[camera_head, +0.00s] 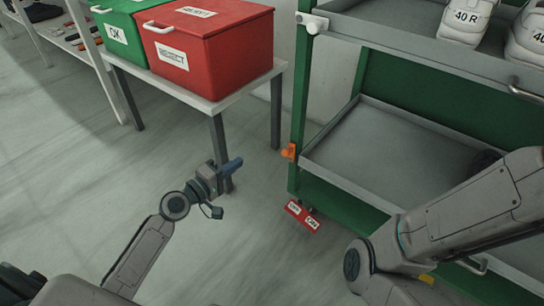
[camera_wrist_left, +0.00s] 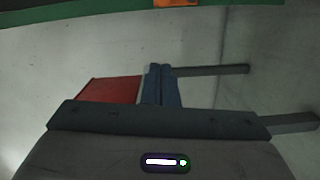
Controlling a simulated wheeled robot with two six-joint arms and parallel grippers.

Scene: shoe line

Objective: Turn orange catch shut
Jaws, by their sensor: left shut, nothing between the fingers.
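The orange catch (camera_head: 290,152) sits on the green post at the left edge of the shelf cart (camera_head: 350,170), at about the height of its middle shelf. It also shows, cut off, at the top edge of the left wrist view (camera_wrist_left: 175,3). My left gripper (camera_head: 236,163) is shut and empty, with its blue fingers pointing toward the catch from the left and a clear gap between them. The shut fingers also show in the left wrist view (camera_wrist_left: 161,75).
A red REJECT box (camera_head: 240,62) and a green OK box (camera_head: 118,22) stand on a table (camera_head: 215,103) at upper left. A red tag (camera_head: 303,216) is at the cart's lower left corner. White shoes (camera_head: 466,20) are on the top shelf. The floor between table and cart is clear.

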